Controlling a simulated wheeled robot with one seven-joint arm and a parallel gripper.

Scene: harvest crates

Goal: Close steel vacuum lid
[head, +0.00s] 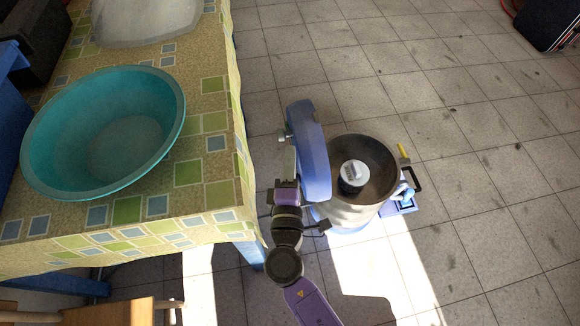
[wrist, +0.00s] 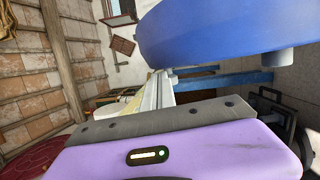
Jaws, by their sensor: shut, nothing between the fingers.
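The steel vacuum (head: 344,212) stands on the tiled floor beside the table, its drum open at the top. A black and white part shows inside the drum. The blue lid (head: 312,152) is tipped up, nearly on edge, at the drum's left side. My gripper (head: 289,158) is shut and empty, at the outer left side of the lid, between lid and table. In the wrist view the lid (wrist: 225,35) fills the upper right, just beside my gripper's fingers (wrist: 158,88). I cannot tell whether they touch it.
The table (head: 215,168) with a patterned cloth is close on the left of my gripper. A teal basin (head: 105,130) and a clear container (head: 145,22) stand on it. Floor to the right of the vacuum is free. A dark box (head: 548,22) is at the far top right.

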